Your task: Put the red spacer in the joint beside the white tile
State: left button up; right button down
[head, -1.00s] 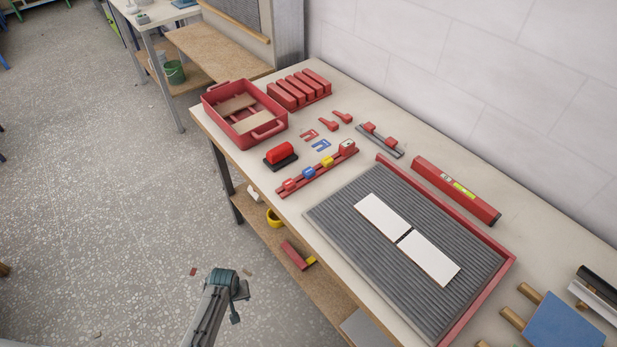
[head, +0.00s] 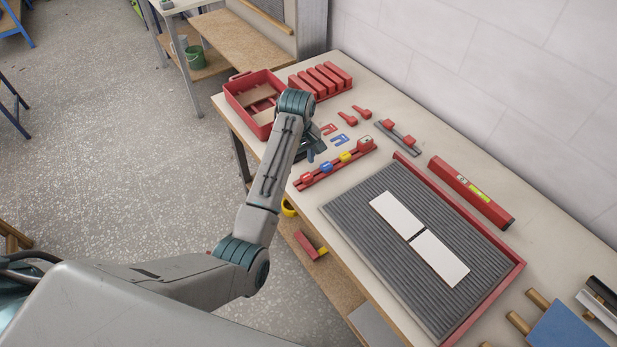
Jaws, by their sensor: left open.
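Two white tiles (head: 398,213) (head: 441,258) lie end to end on the grey ribbed board (head: 365,250), with a narrow dark joint (head: 416,237) between them. A red rail (head: 338,167) holds a small red piece (head: 307,179), a blue one (head: 325,168) and a yellow one (head: 345,157). A flat red U-shaped piece (head: 329,129) lies behind the rail beside a blue one (head: 342,138). I cannot tell which red piece is the spacer. My left gripper (head: 314,150) is open above the table at the rail's far-left side, away from the tiles. My right gripper is out of view.
A red tray (head: 238,101) and a red slotted block (head: 318,79) stand at the table's far end. A red level (head: 470,192) lies behind the board's red raised edge (head: 455,195). A blue-faced tool (head: 568,335) lies at lower right.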

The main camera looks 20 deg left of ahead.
pick_arm(q)
notch_tip(320, 180, up, 2)
jog(key=w+d, duration=0.1)
jog(key=w, duration=0.1)
jog(key=p, duration=0.2)
send_over(306, 176)
jog(key=shift+n, duration=0.3)
notch_tip(306, 176, down, 5)
jog(key=shift+s, duration=0.1)
jog(key=shift+f, duration=0.3)
notch_tip(306, 176, down, 4)
jog(key=shift+d+f+p, duration=0.1)
jog(key=shift+p, duration=0.85)
jog(key=shift+f, duration=0.3)
jog(key=c, duration=1.1)
